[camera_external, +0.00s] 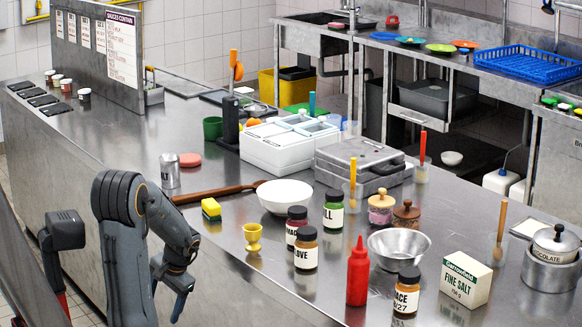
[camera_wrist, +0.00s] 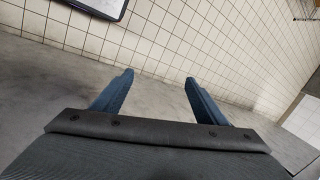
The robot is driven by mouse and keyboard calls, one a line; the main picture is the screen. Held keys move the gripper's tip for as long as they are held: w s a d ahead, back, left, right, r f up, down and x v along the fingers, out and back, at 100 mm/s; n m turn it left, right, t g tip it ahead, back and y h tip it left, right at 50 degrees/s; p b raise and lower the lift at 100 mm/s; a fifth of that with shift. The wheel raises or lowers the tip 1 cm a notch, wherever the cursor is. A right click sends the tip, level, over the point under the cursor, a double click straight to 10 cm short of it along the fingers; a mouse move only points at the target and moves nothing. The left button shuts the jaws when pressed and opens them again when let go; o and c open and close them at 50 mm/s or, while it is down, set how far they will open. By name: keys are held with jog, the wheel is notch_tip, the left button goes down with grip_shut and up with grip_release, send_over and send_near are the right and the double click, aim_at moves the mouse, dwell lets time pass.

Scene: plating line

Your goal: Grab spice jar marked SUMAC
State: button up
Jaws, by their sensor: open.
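A spice jar with dark red contents and a dark lid (camera_external: 296,224) stands upright on the steel counter in the external view. Its label is partly hidden, with "MAC" readable, which fits SUMAC. The clove jar (camera_external: 305,252) stands close in front of it and covers part of it. My gripper (camera_external: 180,303) hangs at the counter's near edge, left of and well apart from the jars. In the wrist view my gripper (camera_wrist: 158,88) has its two blue fingers spread with nothing between them. No jar shows in the wrist view.
A green-filled jar labelled "ILL" (camera_external: 333,212) stands behind right.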

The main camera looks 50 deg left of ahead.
jog(key=w+a+r+m+g+y+p, duration=0.1)
jog(key=w+a+r+m+y+p, duration=0.1)
jog(key=a+r+p, duration=0.55)
jog(key=w+a+r+m+y+p, duration=0.25)
jog(key=a+r+p, duration=0.35)
jog(key=a+r, duration=0.3)
jog(key=w+r+p, duration=0.2)
jog(key=w+r, duration=0.4)
jog(key=r, duration=0.1)
jog(key=w+d+r+t+p, duration=0.2)
jog(key=w+d+r+t, duration=0.1)
jog(key=w+d+r, duration=0.8)
jog(key=n+h+p, duration=0.8)
jog(key=n+p, duration=0.6)
jog(key=n, duration=0.3)
send_over(297, 221)
jog(key=w+a, duration=0.2)
jog(key=shift+s+f, duration=0.2)
jog(key=shift+f, duration=0.35)
jog(key=shift+d+f, duration=0.15)
jog(key=shift+d, duration=0.15)
jog(key=shift+f, duration=0.35)
jog(key=shift+a+f+p, duration=0.15)
jog(key=shift+f+p, duration=1.25)
jog(key=shift+f, duration=2.1)
jog(key=c, duration=1.3)
